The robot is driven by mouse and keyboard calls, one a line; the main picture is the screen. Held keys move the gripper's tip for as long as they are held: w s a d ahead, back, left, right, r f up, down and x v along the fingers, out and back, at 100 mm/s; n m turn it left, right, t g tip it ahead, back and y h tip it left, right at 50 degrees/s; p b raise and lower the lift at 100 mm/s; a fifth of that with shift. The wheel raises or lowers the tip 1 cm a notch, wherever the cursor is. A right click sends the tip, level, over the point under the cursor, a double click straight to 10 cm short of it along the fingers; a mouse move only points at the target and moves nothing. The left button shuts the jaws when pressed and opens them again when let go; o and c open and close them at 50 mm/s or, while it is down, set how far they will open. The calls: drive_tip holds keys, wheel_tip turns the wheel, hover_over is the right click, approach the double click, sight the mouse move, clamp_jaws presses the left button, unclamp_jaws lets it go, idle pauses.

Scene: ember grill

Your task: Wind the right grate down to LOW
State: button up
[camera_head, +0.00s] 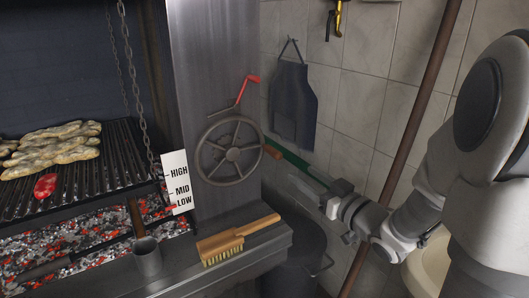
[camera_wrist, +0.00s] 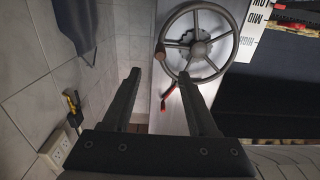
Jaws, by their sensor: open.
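The spoked hand wheel (camera_head: 230,150) is on the steel post, with a wooden crank knob (camera_head: 272,151) at its right side. The wheel (camera_wrist: 228,40) and knob (camera_wrist: 160,52) also show in the wrist view. A red-handled lever (camera_head: 248,90) sits above the wheel. The grate (camera_head: 110,160) hangs on chains over the coals. The scale plate (camera_head: 176,180) reads HIGH, MID, LOW; a red bit shows at its left edge near LOW, but I cannot tell if it is a pointer. My gripper (camera_wrist: 160,75) is open and empty, facing the knob, apart from it.
Grilled food (camera_head: 52,150) and a red item (camera_head: 45,186) lie on the grate. A wooden brush (camera_head: 238,238) and a metal cup (camera_head: 148,257) are on the front ledge. An apron (camera_head: 292,100) hangs on the tiled wall. A dark bin (camera_head: 290,250) stands below my gripper.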

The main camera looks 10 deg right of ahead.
sight(267, 148)
drive_tip(key=x, duration=1.7)
drive_tip(key=shift+w+a+r+b, duration=0.1)
drive_tip(key=shift+b, duration=0.25)
clamp_jaws()
idle(0.6)
